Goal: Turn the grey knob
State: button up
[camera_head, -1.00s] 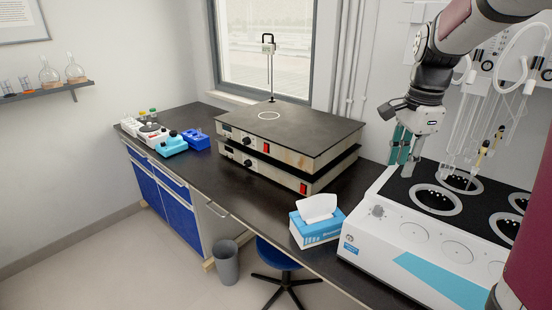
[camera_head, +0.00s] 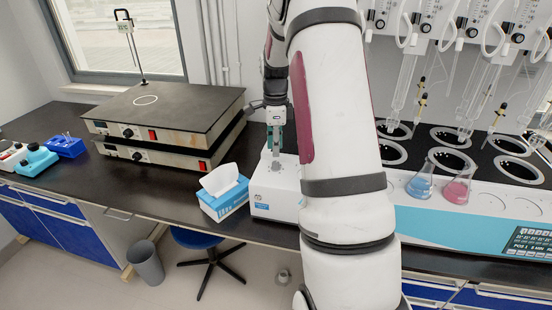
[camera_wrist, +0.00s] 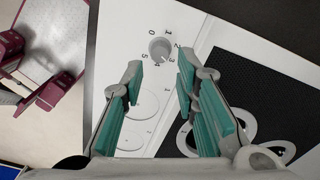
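The grey knob (camera_wrist: 160,49) sits on the white panel of the multi distiller (camera_wrist: 205,38) in the wrist view, with printed numbers from 0 to 5 around it. In the head view the knob (camera_head: 276,166) is small, at the left end of the distiller (camera_head: 268,196). My gripper (camera_wrist: 159,70) is open, with teal pads on its fingers. The fingertips lie to either side of and below the knob in the wrist view, apart from it. In the head view my gripper (camera_head: 272,148) points down just above the knob.
A blue tissue box (camera_head: 229,200) stands just left of the distiller. Two stacked hot plates (camera_head: 160,118) are farther left. Blue and pink flasks (camera_head: 420,184) stand on the distiller right of my arm, which hides part of it.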

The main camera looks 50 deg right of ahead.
aim_at(276, 163)
jog(key=shift+f+p, duration=0.35)
jog(key=shift+f, duration=2.4)
jog(key=shift+c, duration=0.6)
grip_shut()
